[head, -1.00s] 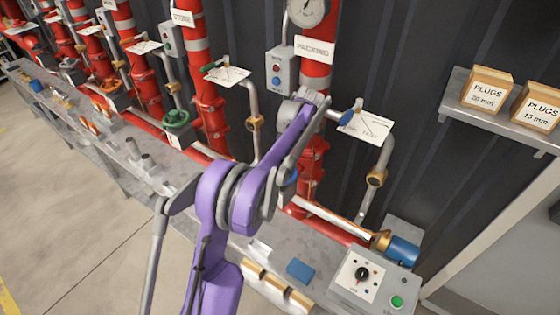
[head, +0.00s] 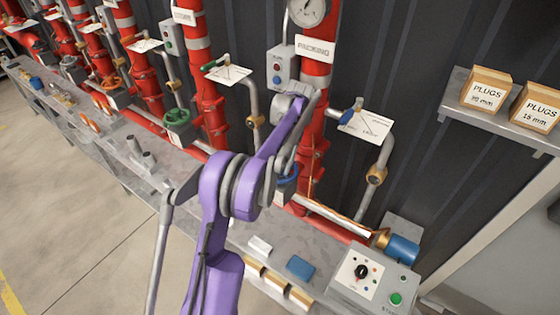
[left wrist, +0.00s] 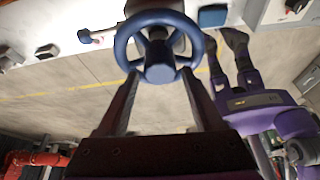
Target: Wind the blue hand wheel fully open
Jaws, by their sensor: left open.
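The blue hand wheel (head: 288,178) is on the rightmost near red pipe in the head view, partly covered by my purple left arm. In the left wrist view the wheel (left wrist: 158,72) is large at the top centre, with its round rim, spokes and hub facing the camera. My left gripper (left wrist: 160,84) is open, with its two fingers apart and their tips close to the near side of the rim. I cannot tell whether they touch it. In the head view its fingers are hidden behind the arm.
A green hand wheel (head: 178,118) sits on the pipe to the left. A blue-handled valve (head: 352,110) with a tag is at the right. A control box (head: 372,278), a blue block (head: 300,267) and a blue-ended fitting (head: 402,250) are on the bench. A shelf (head: 500,120) holds plug boxes.

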